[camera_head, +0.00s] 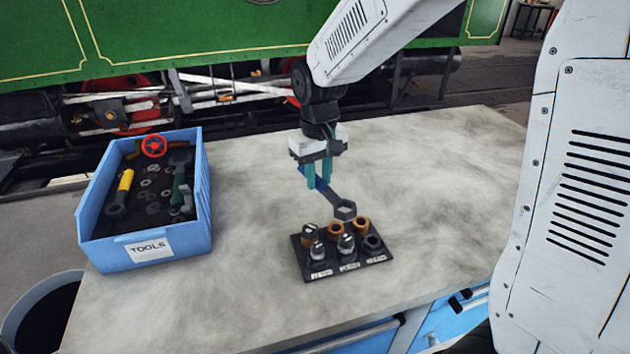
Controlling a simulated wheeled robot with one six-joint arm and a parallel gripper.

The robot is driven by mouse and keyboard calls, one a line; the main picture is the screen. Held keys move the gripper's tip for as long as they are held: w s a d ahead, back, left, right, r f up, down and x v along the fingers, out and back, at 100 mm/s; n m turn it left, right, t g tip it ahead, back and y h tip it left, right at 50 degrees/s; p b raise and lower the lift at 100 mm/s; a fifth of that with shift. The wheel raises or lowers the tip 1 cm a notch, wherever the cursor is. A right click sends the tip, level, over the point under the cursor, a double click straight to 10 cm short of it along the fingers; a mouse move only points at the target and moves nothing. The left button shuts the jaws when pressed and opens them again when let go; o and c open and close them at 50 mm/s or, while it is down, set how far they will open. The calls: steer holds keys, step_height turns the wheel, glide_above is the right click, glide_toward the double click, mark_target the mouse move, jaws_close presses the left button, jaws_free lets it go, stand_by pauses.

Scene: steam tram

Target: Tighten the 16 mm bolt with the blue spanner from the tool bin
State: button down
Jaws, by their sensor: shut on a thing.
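My gripper (319,178) is shut on the blue spanner (333,198) by its blue handle. The spanner slopes down to the right, and its grey ring end (345,209) is over the back edge of the black bolt block (322,273). The ring appears to be above the bolts, not around one; its exact height is hard to tell. The block carries two rows of bolt heads or collars, some silver, some copper-brown, one dark. White labels (349,267) run along its front edge, too small to read surely, so I cannot tell which is the 16 mm bolt.
The blue tool bin (153,247), labelled TOOLS, stands at the left of the grey worktop (240,300). It holds a red-wheeled valve, a yellow-handled tool, a green-handled tool and loose nuts. A dark bucket (40,310) stands beside the bench. The worktop right of the block is clear.

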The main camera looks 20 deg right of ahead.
mark_target(320, 193)
steer(key=shift+s+a+n, duration=0.2)
steer(key=shift+s+n, duration=0.05)
steer(key=shift+s, duration=0.3)
steer(key=shift+s+a+n, duration=0.2)
steer(key=shift+s+n, duration=0.05)
steer(key=shift+s, duration=0.3)
steer(key=shift+f, duration=2.05)
steer(key=shift+f, duration=1.15)
steer(key=shift+d+m, duration=0.65)
steer(key=shift+m, duration=0.15)
steer(key=shift+s+a+n, duration=0.1)
steer(key=shift+a+n, duration=0.4)
steer(key=shift+n, duration=0.1)
steer(key=shift+d+r, duration=0.1)
steer(key=shift+r, duration=0.75)
stand_by(1.5)
